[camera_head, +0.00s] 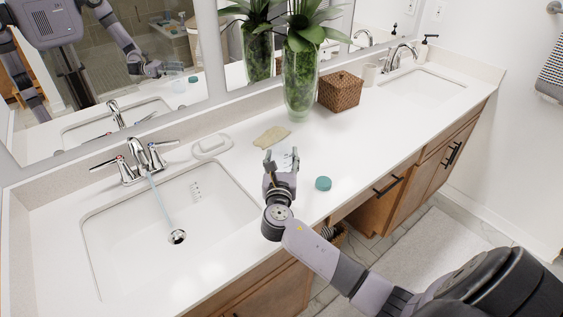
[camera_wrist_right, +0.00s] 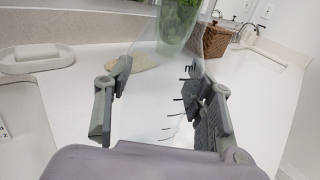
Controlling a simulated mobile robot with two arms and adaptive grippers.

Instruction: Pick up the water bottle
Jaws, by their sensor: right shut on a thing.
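The water bottle (camera_wrist_right: 168,100) is clear, with dark "ml" scale marks, and shows between my right fingers in the right wrist view. In the head view its clear body (camera_head: 286,158) is faint above the counter. My right gripper (camera_head: 281,168) is shut on it, near the front edge of the counter, right of the left sink. The right wrist view shows the fingers (camera_wrist_right: 160,110) on either side of the bottle. The bottle's base is hidden by the gripper. My left gripper is not directly in view.
A teal round lid (camera_head: 323,183) lies right of the gripper. A tan cloth or sponge (camera_head: 271,136), soap dish (camera_head: 212,146), plant vase (camera_head: 299,85) and wicker basket (camera_head: 340,91) stand behind. Water runs into the left sink (camera_head: 130,240), where dark scale marks also show.

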